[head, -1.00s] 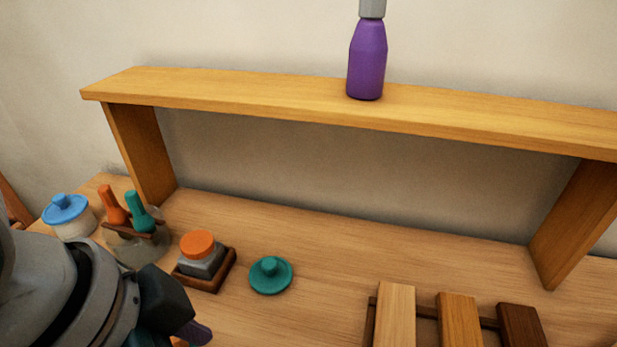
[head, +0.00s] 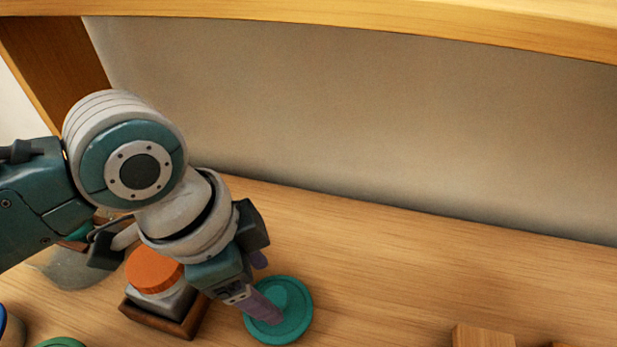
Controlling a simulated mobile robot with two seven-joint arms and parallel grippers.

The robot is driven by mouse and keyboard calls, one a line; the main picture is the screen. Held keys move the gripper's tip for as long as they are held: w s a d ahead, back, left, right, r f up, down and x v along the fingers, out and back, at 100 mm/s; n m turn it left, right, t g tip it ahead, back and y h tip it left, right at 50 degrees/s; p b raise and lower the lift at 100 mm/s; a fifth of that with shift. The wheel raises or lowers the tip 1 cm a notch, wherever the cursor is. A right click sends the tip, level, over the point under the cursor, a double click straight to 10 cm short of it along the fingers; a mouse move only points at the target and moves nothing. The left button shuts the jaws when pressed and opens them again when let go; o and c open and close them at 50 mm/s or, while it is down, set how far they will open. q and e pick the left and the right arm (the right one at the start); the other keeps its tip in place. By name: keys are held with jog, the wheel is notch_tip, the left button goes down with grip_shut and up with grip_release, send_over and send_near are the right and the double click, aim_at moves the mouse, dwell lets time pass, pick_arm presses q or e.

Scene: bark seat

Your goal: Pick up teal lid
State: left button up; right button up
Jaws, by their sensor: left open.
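The teal lid (head: 298,318) lies flat on the wooden table, a round disc with a raised knob in its middle. My left gripper (head: 270,290) is open over the left side of the lid. One purple finger reaches down across the lid beside the knob and hides part of it; the other finger shows only in part, behind. I cannot tell whether the fingers touch the lid. My right gripper is not in view.
An orange-topped grey jar (head: 155,272) stands in a dark wooden tray (head: 185,328) just left of the lid. Wooden blocks (head: 483,337) are at the bottom right. A shelf (head: 400,30) spans the back. The table right of the lid is clear.

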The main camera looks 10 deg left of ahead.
aim_at(272, 297)
pick_arm(q)
jog(key=x, duration=0.4)
jog(key=shift+s+f+b, duration=0.1)
jog(key=shift+s+b, duration=0.1)
jog(key=shift+b, duration=0.2)
grip_shut()
